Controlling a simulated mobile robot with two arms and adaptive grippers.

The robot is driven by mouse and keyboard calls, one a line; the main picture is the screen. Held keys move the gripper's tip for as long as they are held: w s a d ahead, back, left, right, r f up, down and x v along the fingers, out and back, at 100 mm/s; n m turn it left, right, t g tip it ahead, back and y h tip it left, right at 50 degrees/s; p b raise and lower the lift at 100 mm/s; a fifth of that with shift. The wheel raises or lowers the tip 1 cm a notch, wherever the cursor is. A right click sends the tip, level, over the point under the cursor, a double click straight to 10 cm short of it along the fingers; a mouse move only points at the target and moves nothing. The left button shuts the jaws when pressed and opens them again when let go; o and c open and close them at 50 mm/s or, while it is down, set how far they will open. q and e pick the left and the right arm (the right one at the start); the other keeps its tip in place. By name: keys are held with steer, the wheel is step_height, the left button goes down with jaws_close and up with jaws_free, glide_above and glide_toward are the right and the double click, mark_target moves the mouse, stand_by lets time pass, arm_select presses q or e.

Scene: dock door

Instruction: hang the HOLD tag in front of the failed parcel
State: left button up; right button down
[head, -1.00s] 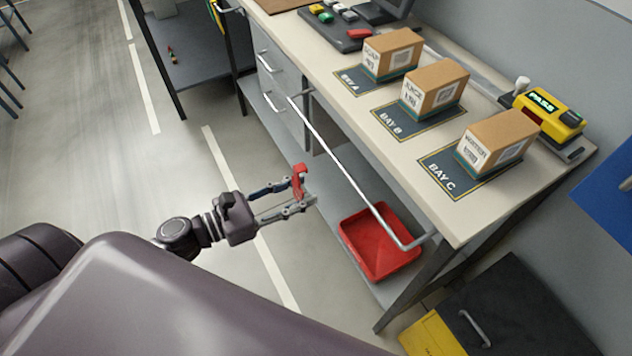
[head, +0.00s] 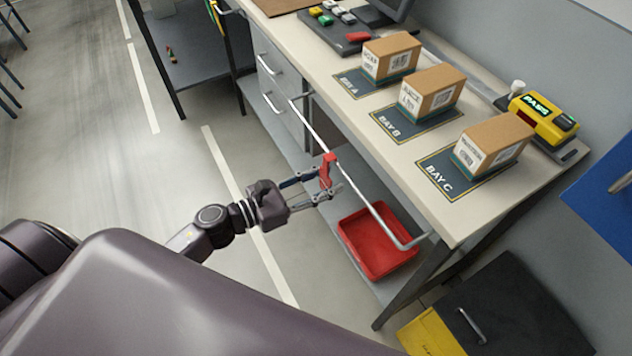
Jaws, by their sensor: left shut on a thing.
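My left gripper (head: 329,184) is shut on the red HOLD tag (head: 327,170) and holds it beside the rail (head: 347,171) along the bench's front edge. I cannot tell whether the tag touches the rail. Three parcels stand on the bench: one at bay A (head: 391,57), one at bay B (head: 432,92) and one at bay C (head: 493,144). The yellow tester (head: 545,117) behind bay C shows PASS. Nothing on the parcels tells me which one failed. My right gripper is not in view.
A red bin (head: 378,243) sits on the lower shelf under the rail. A dark and yellow box (head: 485,315) stands on the floor at the right. A tray with colored pieces (head: 339,27) lies at the bench's back. The floor aisle at the left is clear.

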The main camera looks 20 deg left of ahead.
arm_select(q)
steer(key=shift+w+d, duration=0.45)
steer(key=shift+w, duration=0.15)
steer(key=shift+w+d+f, duration=0.15)
steer(key=shift+w, duration=0.05)
steer(key=shift+c, duration=0.4)
steer(key=shift+f+b, duration=0.75)
steer(key=shift+b, duration=0.05)
steer(key=shift+s, duration=0.1)
steer(key=o, duration=1.1)
